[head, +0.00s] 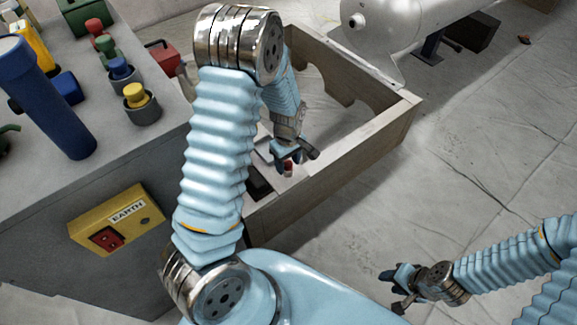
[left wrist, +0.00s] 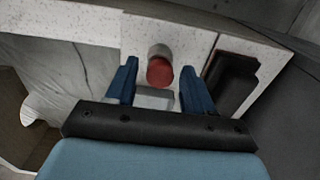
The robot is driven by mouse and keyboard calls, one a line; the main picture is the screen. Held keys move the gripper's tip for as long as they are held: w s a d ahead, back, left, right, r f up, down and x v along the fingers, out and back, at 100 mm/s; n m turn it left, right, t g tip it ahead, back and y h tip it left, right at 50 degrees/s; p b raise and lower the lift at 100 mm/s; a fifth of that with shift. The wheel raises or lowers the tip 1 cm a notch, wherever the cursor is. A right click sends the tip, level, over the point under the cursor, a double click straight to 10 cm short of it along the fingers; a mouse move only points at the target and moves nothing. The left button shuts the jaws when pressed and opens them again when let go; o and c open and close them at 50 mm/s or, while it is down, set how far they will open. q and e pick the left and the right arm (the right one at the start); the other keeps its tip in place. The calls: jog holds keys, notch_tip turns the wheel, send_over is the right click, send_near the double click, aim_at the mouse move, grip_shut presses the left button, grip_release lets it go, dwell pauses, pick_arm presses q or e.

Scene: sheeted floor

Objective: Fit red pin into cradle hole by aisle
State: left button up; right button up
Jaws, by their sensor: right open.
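A red pin (head: 288,168) stands on a pale speckled ledge inside the wooden cradle (head: 385,130). In the left wrist view the red pin (left wrist: 160,71) has a round red end and a grey cylindrical part behind it. My left gripper (head: 287,154) is over it, with its blue fingers open on either side and gaps between them and the pin. The hole by the aisle cannot be made out. My right gripper (head: 398,285) is open and empty over the floor at lower right.
A silver tank (head: 395,25) is behind. Sheeted floor at right is mostly clear.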

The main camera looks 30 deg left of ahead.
aim_at(288, 163)
pick_arm(q)
grip_shut()
jog(key=shift+r+p, duration=3.8)
jog(key=shift+r, duration=0.55)
jog(key=shift+f, duration=0.1)
